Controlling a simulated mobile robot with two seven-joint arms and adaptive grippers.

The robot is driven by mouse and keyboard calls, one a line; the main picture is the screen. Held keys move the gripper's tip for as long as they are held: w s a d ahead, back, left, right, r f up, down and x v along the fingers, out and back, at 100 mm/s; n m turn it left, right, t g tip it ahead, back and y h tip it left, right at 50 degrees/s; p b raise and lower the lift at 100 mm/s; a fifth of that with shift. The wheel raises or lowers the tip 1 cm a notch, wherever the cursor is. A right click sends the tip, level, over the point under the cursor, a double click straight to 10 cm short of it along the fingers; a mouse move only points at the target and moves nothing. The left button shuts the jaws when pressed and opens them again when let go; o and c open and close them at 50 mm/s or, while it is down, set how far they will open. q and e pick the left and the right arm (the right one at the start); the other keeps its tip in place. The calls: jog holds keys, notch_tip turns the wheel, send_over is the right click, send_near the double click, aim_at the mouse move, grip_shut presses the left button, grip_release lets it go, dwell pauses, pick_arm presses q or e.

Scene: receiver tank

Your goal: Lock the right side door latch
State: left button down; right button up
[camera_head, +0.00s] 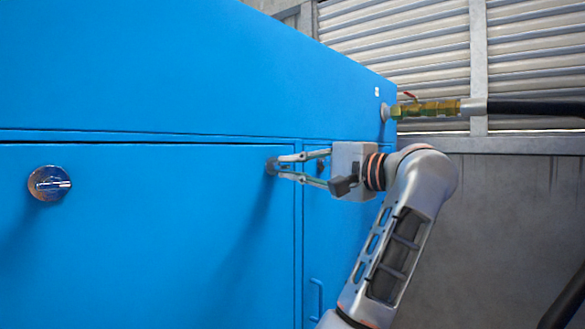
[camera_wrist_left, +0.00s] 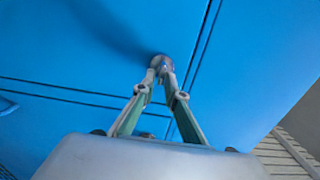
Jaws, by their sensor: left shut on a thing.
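A large blue door panel (camera_head: 150,250) fills the left of the head view. A round metal latch (camera_head: 49,183) with a raised grip, lying about level, is on its left part. A second round latch (camera_wrist_left: 161,60) is near the panel's right edge, mostly covered by my fingers. My left gripper (camera_head: 274,167) points at the panel, its fingertips closed on this latch's grip. In the left wrist view the fingers (camera_wrist_left: 161,72) converge on the latch, so its exact angle is hidden. My right gripper is in neither view.
A narrower blue panel with a handle (camera_head: 315,299) lies right of the door seam. A brass valve (camera_head: 428,108) with a red lever and black hose (camera_head: 535,108) sticks out above my arm. Slatted and grey walls (camera_head: 510,200) stand behind.

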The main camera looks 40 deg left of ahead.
pick_arm(q)
jog(key=c, duration=2.2)
grip_release()
jog(key=d, duration=0.7)
jog(key=shift+s+d, duration=0.25)
jog(key=shift+s, duration=0.1)
jog(key=shift+f, duration=0.1)
